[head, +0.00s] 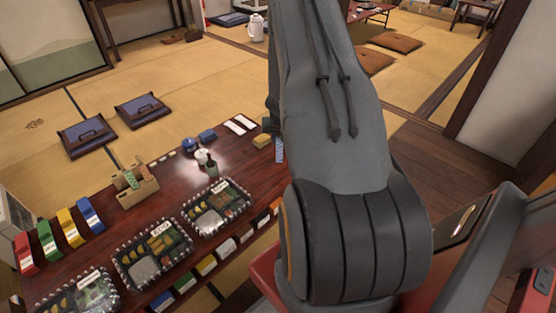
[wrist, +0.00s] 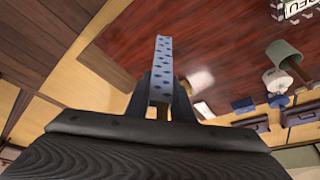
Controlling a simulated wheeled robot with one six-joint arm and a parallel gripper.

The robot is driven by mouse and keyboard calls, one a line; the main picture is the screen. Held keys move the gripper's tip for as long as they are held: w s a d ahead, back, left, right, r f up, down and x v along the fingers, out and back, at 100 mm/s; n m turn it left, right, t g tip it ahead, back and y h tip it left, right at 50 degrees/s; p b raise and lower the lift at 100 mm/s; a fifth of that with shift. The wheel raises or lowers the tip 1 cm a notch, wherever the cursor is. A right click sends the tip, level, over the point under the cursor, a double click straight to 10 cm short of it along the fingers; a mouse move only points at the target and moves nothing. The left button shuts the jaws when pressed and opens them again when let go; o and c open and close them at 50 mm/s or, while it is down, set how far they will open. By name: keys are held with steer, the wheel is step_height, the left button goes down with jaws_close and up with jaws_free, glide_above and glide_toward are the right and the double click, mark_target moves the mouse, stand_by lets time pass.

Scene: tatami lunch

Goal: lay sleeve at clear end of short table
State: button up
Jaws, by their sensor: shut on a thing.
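My gripper (wrist: 162,88) is shut on a light blue sleeve with dark dots (wrist: 163,58), which stands up between the fingers in the wrist view. In the head view the arm hides the gripper, and a strip of the dotted sleeve (head: 279,150) shows at the arm's left edge. The dark red lacquered table (head: 165,206) lies left of the arm. In the wrist view its bare glossy top (wrist: 110,42) spreads behind the sleeve. I cannot tell whether the sleeve touches it.
Several bento boxes (head: 217,222) line the near side of the table. A small white pot (head: 202,157), a blue box (head: 207,135), white strips (head: 239,124) and a yellow block (head: 262,141) stand toward its far end. Blue cushions (head: 86,136) lie on the tatami beyond.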

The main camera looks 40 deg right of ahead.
mark_target(279, 150)
steer(key=shift+f+b, duration=1.7)
steer(key=shift+f, duration=0.35)
steer(key=shift+f+b, duration=0.55)
steer(key=shift+f, duration=0.95)
steer(key=shift+f, duration=0.1)
steer(key=o, duration=1)
